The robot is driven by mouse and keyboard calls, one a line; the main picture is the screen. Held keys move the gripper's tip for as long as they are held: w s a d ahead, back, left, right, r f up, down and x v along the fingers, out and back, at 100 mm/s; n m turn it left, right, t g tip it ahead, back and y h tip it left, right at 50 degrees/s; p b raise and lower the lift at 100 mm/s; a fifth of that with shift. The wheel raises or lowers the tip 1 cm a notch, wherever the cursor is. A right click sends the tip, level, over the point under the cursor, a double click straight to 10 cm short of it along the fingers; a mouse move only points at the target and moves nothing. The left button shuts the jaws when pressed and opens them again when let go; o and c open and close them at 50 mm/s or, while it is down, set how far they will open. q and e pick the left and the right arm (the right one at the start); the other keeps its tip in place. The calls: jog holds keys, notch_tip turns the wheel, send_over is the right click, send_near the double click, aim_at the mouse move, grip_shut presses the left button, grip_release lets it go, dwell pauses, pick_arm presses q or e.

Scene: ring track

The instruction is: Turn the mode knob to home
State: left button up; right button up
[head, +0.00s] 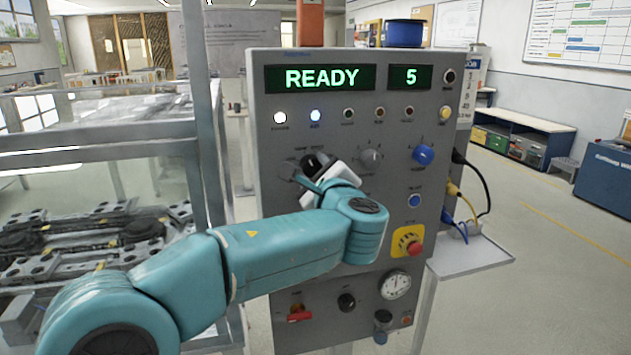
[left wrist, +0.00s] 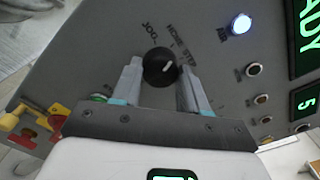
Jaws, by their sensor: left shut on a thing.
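The mode knob (left wrist: 158,66) is a round black knob with a white pointer line on the grey control panel (head: 268,120). In the left wrist view its pointer slants up and to the right. In the head view the knob (head: 314,161) shows just above my gripper. My left gripper (head: 318,179) has its grey fingers on either side of the knob, shut on it; the fingers also show in the left wrist view (left wrist: 159,80). My right gripper is not in view.
Green displays (head: 320,78) read READY and 5. A grey knob (head: 371,159) and a blue knob (head: 423,154) sit right of the mode knob. A red emergency button (head: 414,248) is lower right. A metal-framed enclosure (head: 205,100) stands left; cables (head: 480,185) hang right.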

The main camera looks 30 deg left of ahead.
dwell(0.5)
pick_arm(q)
jog(key=o, duration=1.1)
jog(key=shift+c, duration=0.2)
jog(key=shift+s+d, duration=0.25)
jog(key=shift+d, duration=0.05)
jog(key=b+v, duration=0.2)
jog(key=v, duration=1.3)
jog(key=shift+s+d, duration=0.15)
jog(key=shift+s, duration=0.1)
